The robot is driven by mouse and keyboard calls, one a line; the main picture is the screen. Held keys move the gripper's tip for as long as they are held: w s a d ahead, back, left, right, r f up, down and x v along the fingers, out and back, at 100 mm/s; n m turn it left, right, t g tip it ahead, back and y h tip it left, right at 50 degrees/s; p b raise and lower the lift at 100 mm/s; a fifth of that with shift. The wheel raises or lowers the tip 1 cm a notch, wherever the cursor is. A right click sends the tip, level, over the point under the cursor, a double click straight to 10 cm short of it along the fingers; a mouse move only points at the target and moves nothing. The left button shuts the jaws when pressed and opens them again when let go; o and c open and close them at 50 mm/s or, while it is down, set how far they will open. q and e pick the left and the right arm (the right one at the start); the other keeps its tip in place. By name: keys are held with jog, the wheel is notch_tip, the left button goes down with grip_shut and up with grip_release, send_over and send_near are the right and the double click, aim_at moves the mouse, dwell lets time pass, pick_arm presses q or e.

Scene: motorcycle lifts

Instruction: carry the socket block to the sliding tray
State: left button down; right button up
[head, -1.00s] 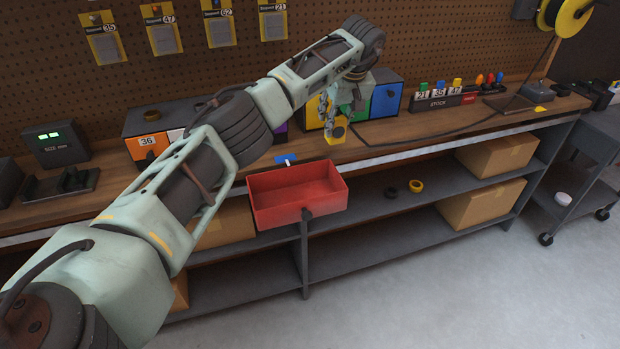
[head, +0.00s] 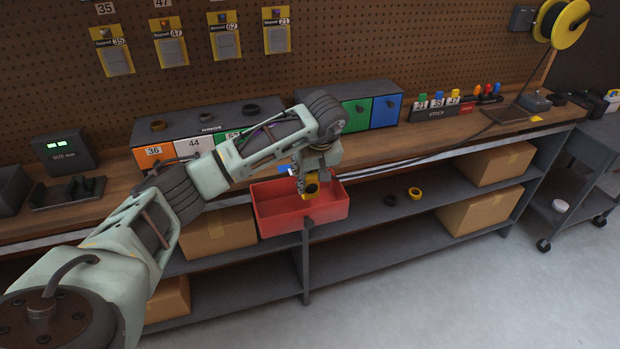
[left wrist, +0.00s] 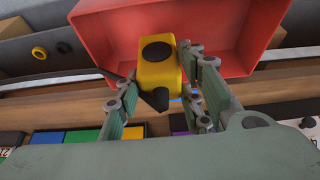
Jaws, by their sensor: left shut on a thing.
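The socket block looks like a small yellow block with a dark round socket (left wrist: 159,73). My left gripper (head: 309,183) is shut on it and holds it over the red sliding tray (head: 277,222). In the left wrist view the block sits between the two fingers of the gripper (left wrist: 160,84), with the tray (left wrist: 232,20) behind it. I cannot tell how far the block is above the tray floor. The tray juts out from the front of the workbench and its visible floor is empty. My right gripper is not in view.
The workbench (head: 110,203) carries a row of coloured ring drawers (head: 355,115), a stock rack (head: 440,108) and a size gauge (head: 65,150). Two rings (head: 415,193) and several cardboard boxes (head: 495,165) are on the shelves below. A cart (head: 590,190) stands at right.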

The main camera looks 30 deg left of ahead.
aim_at(310, 184)
pick_arm(q)
jog(key=shift+f, duration=1.25)
jog(key=shift+f+b, duration=0.3)
jog(key=shift+f, duration=0.05)
jog(key=c, duration=1.3)
grip_release()
jog(key=shift+o, duration=0.6)
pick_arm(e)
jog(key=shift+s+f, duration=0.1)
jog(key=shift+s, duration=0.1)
